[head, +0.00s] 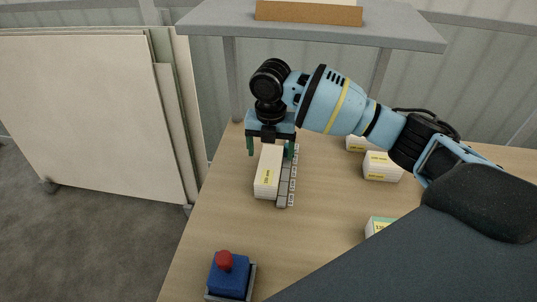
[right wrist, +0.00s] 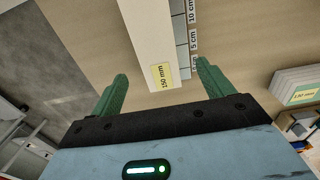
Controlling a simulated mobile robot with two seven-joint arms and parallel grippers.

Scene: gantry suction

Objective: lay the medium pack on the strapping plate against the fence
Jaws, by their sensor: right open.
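A white pack (head: 267,172) with a yellow label lies lengthwise on the wooden table. It also shows in the right wrist view (right wrist: 148,40), where the label seems to read 150 mm. I cannot tell from its size alone whether it is the medium one. A grey strip with length marks (head: 286,180) runs close along its right side; it also shows in the right wrist view (right wrist: 181,30). I cannot tell plate from fence. My right gripper (head: 270,150) is open at the pack's far end, its green fingers (right wrist: 161,75) apart on either side. My left gripper is out of view.
Other labelled white packs stand at the right, one in the middle (head: 383,167), one behind (head: 359,144) and one nearer (head: 377,225). A blue box with a red button (head: 228,277) stands at the near left edge. A grey shelf (head: 310,28) hangs over the back.

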